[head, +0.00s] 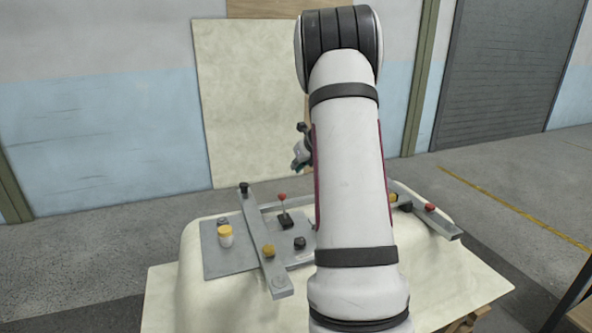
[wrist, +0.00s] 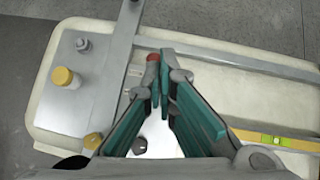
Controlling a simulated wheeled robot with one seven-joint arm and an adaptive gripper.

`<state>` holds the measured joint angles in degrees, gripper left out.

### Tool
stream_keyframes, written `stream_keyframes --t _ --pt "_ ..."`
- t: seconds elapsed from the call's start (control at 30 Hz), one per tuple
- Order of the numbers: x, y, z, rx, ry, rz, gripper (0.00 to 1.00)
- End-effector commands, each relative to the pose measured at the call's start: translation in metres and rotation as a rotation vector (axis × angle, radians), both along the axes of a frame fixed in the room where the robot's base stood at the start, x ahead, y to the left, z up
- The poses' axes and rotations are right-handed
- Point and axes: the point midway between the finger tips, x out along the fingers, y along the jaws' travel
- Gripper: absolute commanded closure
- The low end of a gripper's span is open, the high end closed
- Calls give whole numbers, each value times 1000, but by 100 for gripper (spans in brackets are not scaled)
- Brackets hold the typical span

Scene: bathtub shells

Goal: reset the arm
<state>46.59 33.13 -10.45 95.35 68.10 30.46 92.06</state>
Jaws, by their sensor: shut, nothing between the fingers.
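My arm rises through the middle of the head view and hides part of the scene. My gripper (head: 300,160) shows only in part there, at the arm's left edge, above the far side of the cream bathtub shell (head: 190,290). In the wrist view my gripper (wrist: 162,82) has its teal fingers together at the tips with nothing between them. It points down over the shell (wrist: 225,95). A red ball knob (wrist: 153,58) shows just beyond the fingertips; in the head view it tops a small lever (head: 282,197). I cannot tell the exact height of the gripper.
A metal bar (head: 262,235) crosses the shell, with knobs on it. A white jar with a yellow cap (head: 226,238) stands on a grey plate (head: 222,267). Another bar (head: 440,222) lies at the right. A yellow level (wrist: 275,141) shows in the wrist view. Floor around is open.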

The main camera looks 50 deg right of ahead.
Motion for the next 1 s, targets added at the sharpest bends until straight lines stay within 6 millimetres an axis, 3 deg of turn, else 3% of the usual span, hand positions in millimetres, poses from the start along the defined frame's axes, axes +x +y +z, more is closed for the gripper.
stream_keyframes --t 0.57,0.6,0.67,0.77,0.87,1.0 --pt "0 0 0 0 0 0 100" --pt "3 6 4 -11 2 23 100" --pt "8 24 14 -40 12 89 100" --pt "19 70 39 -127 41 265 100" --pt "23 133 68 -249 78 507 100" --pt "13 225 101 -444 125 870 100"
